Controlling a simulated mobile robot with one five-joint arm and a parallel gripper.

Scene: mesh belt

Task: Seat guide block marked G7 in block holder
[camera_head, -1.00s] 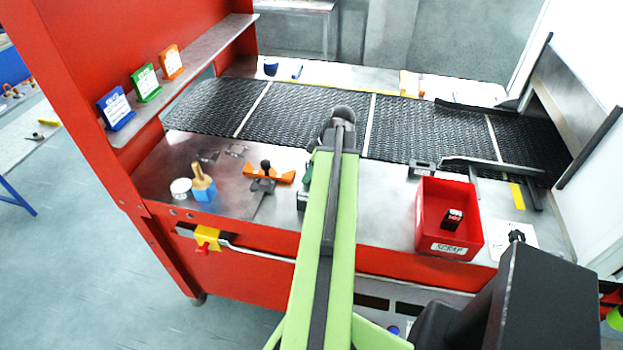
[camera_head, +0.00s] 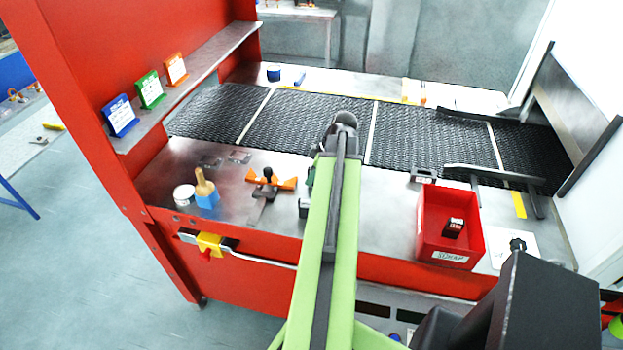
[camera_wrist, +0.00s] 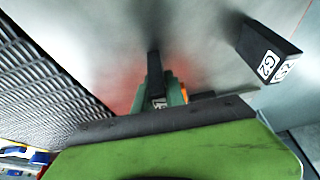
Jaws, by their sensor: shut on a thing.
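My gripper (camera_wrist: 158,92) has teal fingers and is shut on a dark, long block (camera_wrist: 154,68) with a small white label on its end. The label is too small to read, so I cannot tell whether it says G7. In the head view the fingers show as a dark green bit beside my arm, and the held block is hidden. Another dark block, marked G2 (camera_wrist: 268,58), stands on the metal deck to the right in the wrist view, apart from my gripper. I cannot identify the block holder with certainty; a small grey fixture (camera_head: 424,175) sits at the belt's near edge.
A black mesh belt (camera_head: 310,117) runs behind the deck. A red scrap bin (camera_head: 432,232) holds a dark block. An orange clamp (camera_head: 288,183), a blue-based brush (camera_head: 206,198) and a white round lid (camera_head: 184,193) lie left. A guide rail (camera_head: 490,170) crosses at right.

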